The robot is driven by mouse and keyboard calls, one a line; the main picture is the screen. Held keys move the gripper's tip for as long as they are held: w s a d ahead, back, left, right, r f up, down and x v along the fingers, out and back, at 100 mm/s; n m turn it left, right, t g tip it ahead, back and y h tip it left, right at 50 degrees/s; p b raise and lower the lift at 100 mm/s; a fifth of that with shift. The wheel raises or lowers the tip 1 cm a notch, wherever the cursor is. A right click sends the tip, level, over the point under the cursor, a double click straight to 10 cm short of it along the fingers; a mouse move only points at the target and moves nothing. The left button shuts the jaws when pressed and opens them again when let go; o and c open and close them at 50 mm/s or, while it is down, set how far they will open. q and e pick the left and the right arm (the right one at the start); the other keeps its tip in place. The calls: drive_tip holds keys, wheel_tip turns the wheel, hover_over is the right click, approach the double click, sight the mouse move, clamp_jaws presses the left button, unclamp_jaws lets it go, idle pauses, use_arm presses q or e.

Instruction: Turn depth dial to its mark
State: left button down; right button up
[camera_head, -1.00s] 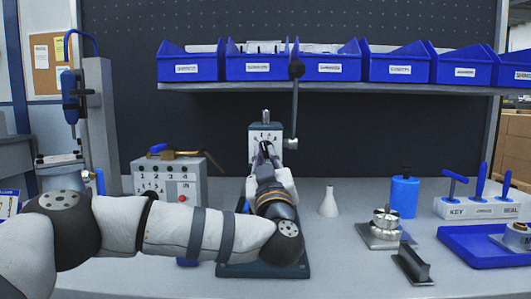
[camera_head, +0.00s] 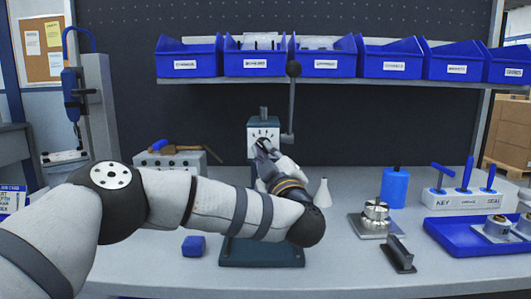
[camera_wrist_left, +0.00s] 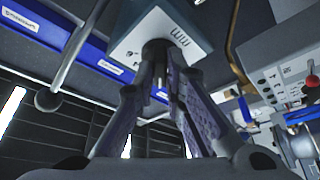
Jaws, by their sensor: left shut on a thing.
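The depth dial (camera_wrist_left: 154,47) is a small dark knob on the pale marked face (camera_head: 264,133) of a bench press, seen near the top of the left wrist view. My left gripper (camera_head: 264,147) reaches it from the front, and its two fingers are closed on the knob in the left wrist view. In the head view the fingers and wrist cover most of the dial, so its pointer is hidden. Tick marks show on the face above it, but I cannot tell which is the target mark. My right gripper is in neither view.
The press lever with a black ball (camera_head: 293,69) stands just right of the dial. The dark press base (camera_head: 262,253) is below my arm. Blue bins (camera_head: 325,62) line the shelf above.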

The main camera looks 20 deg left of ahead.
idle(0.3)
use_arm(q)
drive_tip(key=c, duration=1.7)
unclamp_jaws()
drive_tip(key=shift+o, duration=0.2)
drive_tip(key=v, duration=1.2)
